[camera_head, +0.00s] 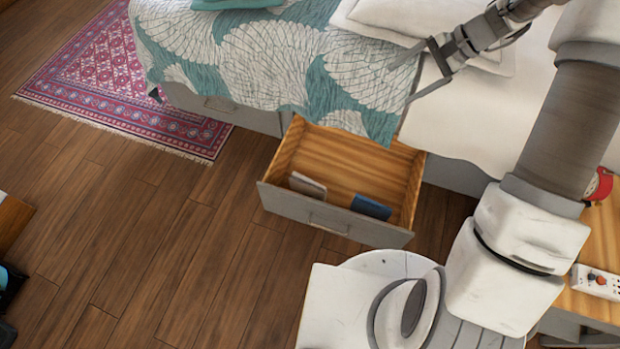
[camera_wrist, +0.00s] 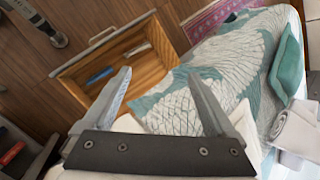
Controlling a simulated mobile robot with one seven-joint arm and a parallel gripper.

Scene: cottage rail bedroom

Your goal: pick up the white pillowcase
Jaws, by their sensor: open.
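White bedding, pillow-like or folded, lies in a stack at the head of the bed in the head view (camera_head: 415,17). A white folded or rolled piece also shows at the right edge of the wrist view (camera_wrist: 297,130). I cannot tell which piece is the white pillowcase. My gripper (camera_head: 401,84) is open and empty above the bed, near the edge of the teal and white patterned quilt (camera_head: 270,60). In the wrist view my gripper (camera_wrist: 158,75) has its two fingers wide apart, with the drawer and quilt beyond them.
An open wooden drawer (camera_head: 335,222) juts from under the bed, holding a blue book (camera_head: 371,207) and a pale one (camera_head: 307,185). A nightstand (camera_head: 570,303) with a red clock (camera_head: 600,184) and power strip (camera_head: 598,283) stands at right. Left floor is mostly clear beside the rug (camera_head: 125,80).

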